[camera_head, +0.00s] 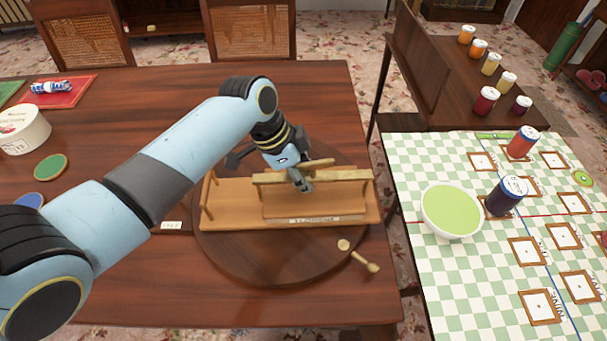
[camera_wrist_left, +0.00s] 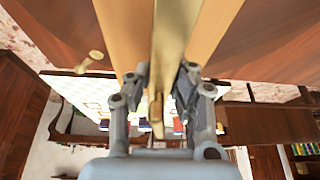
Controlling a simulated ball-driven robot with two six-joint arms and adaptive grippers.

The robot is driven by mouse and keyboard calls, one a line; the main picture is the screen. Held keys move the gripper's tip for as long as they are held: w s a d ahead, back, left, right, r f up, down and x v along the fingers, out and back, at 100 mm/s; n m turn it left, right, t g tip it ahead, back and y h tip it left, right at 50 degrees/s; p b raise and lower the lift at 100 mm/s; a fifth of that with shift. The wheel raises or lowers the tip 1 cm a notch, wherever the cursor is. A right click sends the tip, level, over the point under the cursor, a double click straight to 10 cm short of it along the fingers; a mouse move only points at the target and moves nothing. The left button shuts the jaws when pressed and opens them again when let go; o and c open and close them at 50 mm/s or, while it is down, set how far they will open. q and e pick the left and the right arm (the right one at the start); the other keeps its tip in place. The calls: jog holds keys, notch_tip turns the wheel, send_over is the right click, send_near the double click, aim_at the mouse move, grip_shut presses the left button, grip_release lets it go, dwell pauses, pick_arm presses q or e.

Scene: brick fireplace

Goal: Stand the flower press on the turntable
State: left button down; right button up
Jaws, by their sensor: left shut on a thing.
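The flower press (camera_head: 235,215) is a light wooden frame with a flat base, upright posts and a top bar, with a lettered strip along its front. It appears upright on the dark round turntable (camera_head: 285,268), with its base inside most of the disc. My left gripper (camera_head: 302,180) reaches down from the left and is shut on the top of the press. In the left wrist view the fingers (camera_wrist_left: 160,85) close around a pale wooden bar (camera_wrist_left: 175,35) of it. The arm and gripper hide part of the far side. My right gripper is not in view.
A wooden mallet-like piece (camera_head: 360,256) lies at the turntable's front right edge. A small card (camera_head: 171,225) lies left of it. A checked table with a green bowl (camera_head: 450,211) and jars (camera_head: 504,197) stands right.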

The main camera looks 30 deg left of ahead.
pick_arm(q)
jog(key=shift+w, duration=0.1)
jog(key=c, duration=1.2)
grip_release()
jog(key=v, duration=1.2)
